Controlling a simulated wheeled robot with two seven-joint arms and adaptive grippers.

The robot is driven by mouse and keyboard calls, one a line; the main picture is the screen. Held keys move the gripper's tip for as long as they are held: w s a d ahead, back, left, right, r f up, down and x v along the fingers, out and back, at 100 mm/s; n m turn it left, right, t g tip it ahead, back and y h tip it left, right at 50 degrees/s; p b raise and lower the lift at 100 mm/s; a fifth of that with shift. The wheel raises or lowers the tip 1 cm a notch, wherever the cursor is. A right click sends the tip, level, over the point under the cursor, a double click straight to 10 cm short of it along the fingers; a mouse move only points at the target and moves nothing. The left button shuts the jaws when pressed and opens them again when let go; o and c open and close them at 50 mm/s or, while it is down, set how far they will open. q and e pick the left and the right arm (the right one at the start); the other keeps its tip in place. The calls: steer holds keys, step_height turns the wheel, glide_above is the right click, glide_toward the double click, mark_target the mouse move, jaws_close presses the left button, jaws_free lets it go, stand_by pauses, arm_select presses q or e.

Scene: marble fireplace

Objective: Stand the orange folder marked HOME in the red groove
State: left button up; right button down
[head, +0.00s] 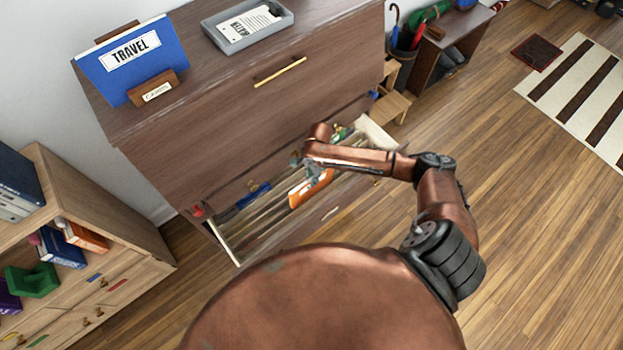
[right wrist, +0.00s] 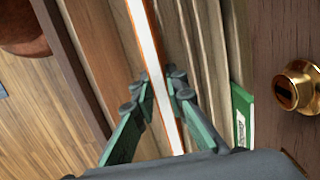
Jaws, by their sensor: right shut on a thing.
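The orange folder (head: 310,188) is in the open drawer, partly hidden by my right arm. The word HOME cannot be read. My right gripper (head: 312,170) reaches down over the drawer and is shut on the folder. In the right wrist view, the green-padded fingers (right wrist: 160,92) are on both sides of the folder (right wrist: 150,45), seen edge-on as a white strip with orange borders. The folder's lower edge is hidden, so I cannot tell whether it sits in a groove. No red groove can be made out. My left gripper is out of view.
The open drawer (head: 228,243) has lengthwise slats, a blue item (head: 254,194) and other things inside. A green folder (right wrist: 242,115) stands near a brass knob (right wrist: 299,87). The cabinet top holds a blue TRAVEL folder (head: 135,62) in a wooden stand and a grey tray (head: 283,23).

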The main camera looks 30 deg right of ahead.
steer(key=shift+f, duration=3.75)
steer(key=c, duration=1.8)
jaws_free()
steer(key=shift+c, duration=0.2)
